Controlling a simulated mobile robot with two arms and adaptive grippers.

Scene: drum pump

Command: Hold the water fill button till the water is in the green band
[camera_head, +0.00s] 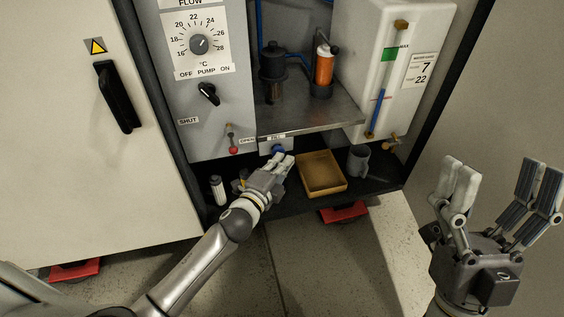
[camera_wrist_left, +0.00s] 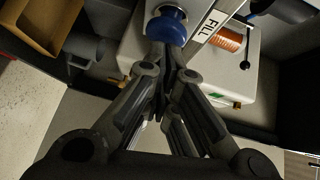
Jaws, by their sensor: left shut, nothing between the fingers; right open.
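The blue water fill button (camera_head: 278,149) is on the cabinet's shelf edge. In the left wrist view the blue button (camera_wrist_left: 167,27) sits beside the FILL label (camera_wrist_left: 211,22). My left gripper (camera_head: 284,161) is shut and empty, its fingertips close to the button; I cannot tell if they touch it. The white water tank (camera_head: 350,75) has a sight tube with a blue water column (camera_head: 377,114). The column's top is below the green band (camera_head: 389,54), near a thin red mark. My right gripper (camera_head: 502,200) is open and empty at the right, away from the cabinet.
A yellow-brown tray (camera_head: 322,173) and a grey mug (camera_head: 358,160) stand on the lower shelf. A white bottle (camera_head: 218,190) stands left of my left gripper. A red-tipped lever (camera_head: 232,145) and a pump knob (camera_head: 208,94) are on the panel.

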